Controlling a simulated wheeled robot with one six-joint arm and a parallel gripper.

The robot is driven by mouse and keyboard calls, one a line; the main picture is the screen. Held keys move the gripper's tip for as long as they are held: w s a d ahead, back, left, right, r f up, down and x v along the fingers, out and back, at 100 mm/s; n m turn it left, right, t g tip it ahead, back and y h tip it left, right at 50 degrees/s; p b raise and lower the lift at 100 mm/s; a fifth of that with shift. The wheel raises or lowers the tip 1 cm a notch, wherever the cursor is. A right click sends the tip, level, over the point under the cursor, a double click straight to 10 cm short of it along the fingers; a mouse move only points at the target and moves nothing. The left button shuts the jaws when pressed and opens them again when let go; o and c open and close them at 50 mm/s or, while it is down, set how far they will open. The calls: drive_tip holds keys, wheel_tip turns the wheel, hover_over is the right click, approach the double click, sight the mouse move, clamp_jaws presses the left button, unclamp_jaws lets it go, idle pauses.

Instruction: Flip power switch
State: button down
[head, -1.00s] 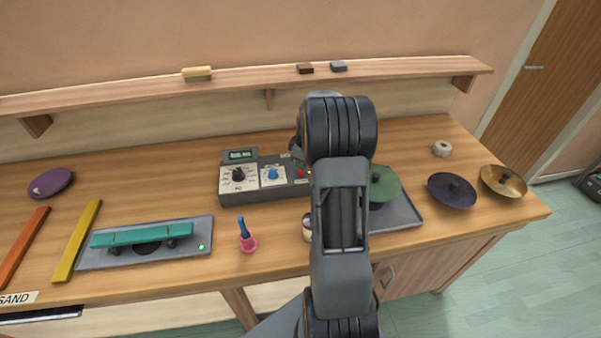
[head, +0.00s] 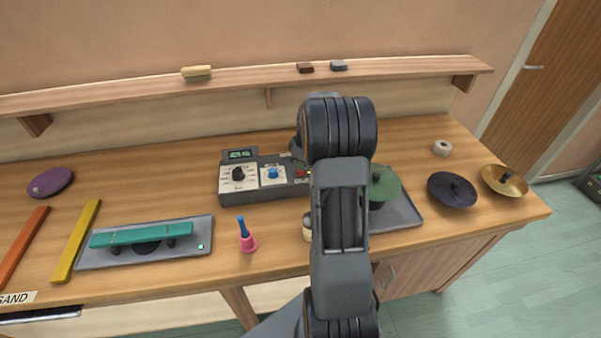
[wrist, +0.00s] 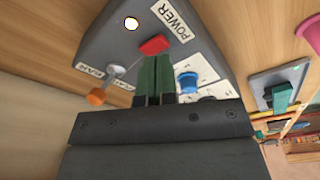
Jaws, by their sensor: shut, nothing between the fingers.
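The dark grey control box (head: 265,192) stands on the bench, with a red power switch (head: 301,174) near its right end. In the wrist view the red switch (wrist: 154,44) lies beside the POWER label (wrist: 171,20), and a bright round lamp (wrist: 131,23) shows near the box's edge. My gripper (wrist: 156,58) is shut and empty, its green fingertips right by the switch. I cannot tell whether they touch it. In the head view my arm hides the gripper and the box's right end.
A blue knob (head: 272,174) and a black knob (head: 238,175) sit on the box. In the wrist view an orange-tipped lever (wrist: 96,97) is left of the fingers.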

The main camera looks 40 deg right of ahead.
sight(301, 173)
drive_tip(key=shift+f+b, duration=0.9)
drive_tip(key=shift+f, duration=0.3)
idle(0.3)
drive_tip(key=shift+r, duration=0.1)
drive_tip(key=shift+r+p, duration=2.15)
drive_tip(key=shift+r, duration=1.35)
